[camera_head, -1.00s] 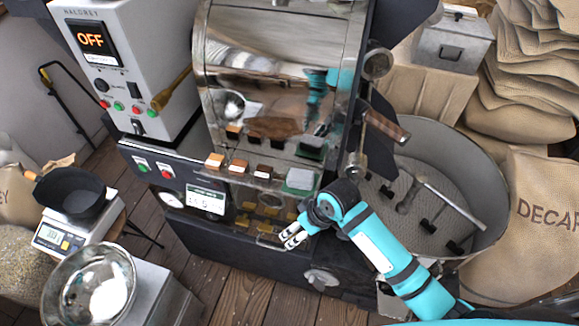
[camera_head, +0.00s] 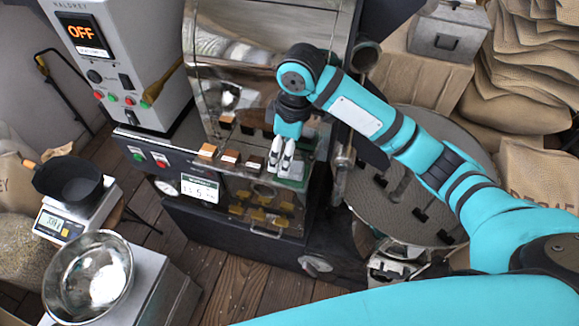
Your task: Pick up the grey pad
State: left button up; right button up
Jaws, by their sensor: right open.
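The grey pad (camera_head: 297,170) lies at the right end of the ledge on the front of the roaster, past a row of small coloured blocks. It is partly hidden by my right gripper (camera_head: 281,168). That gripper points down with its pale fingers apart, its tips over or beside the pad. I cannot tell whether the tips touch the pad. The pad still seems to rest on the ledge. My left gripper is not in view.
Small orange, brown and dark blocks (camera_head: 229,157) sit left of the pad. The curved metal roaster front (camera_head: 230,60) rises behind the ledge. A round cooling tray (camera_head: 455,135) lies to the right. A steel bowl (camera_head: 90,275) and a scale (camera_head: 60,226) stand at lower left.

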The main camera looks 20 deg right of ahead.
notch_tip(320, 180, up, 7)
jog(key=h, duration=0.1)
send_over(296, 166)
jog(key=shift+n+g, duration=0.3)
jog(key=shift+n, duration=0.1)
notch_tip(296, 166, down, 12)
jog(key=p, duration=0.2)
jog(key=shift+s+d+f+p, duration=0.1)
jog(key=shift+s+f+p, duration=0.05)
jog(key=shift+p, duration=0.25)
jog(key=shift+f+p, duration=0.95)
jog(key=shift+f, duration=1.7)
jog(key=c, duration=1)
jog(key=shift+c, duration=0.2)
jog(key=shift+r, duration=0.1)
jog(key=shift+r+b, duration=0.5)
jog(key=shift+r, duration=0.3)
jog(key=shift+s+a+r+b, duration=0.2)
jog(key=shift+a+r, duration=0.05)
jog(key=shift+r, duration=0.15)
jog(key=shift+s+a+r+b, duration=0.2)
jog(key=shift+r, duration=0.2)
jog(key=s+a+r+b, duration=0.1)
jog(key=s+a+b, duration=0.2)
jog(key=s+a, duration=0.5)
jog(key=s, duration=0.4)
jog(key=shift+s+a+r, duration=0.15)
jog(key=shift+a+r, duration=0.05)
jog(key=shift+r, duration=0.15)
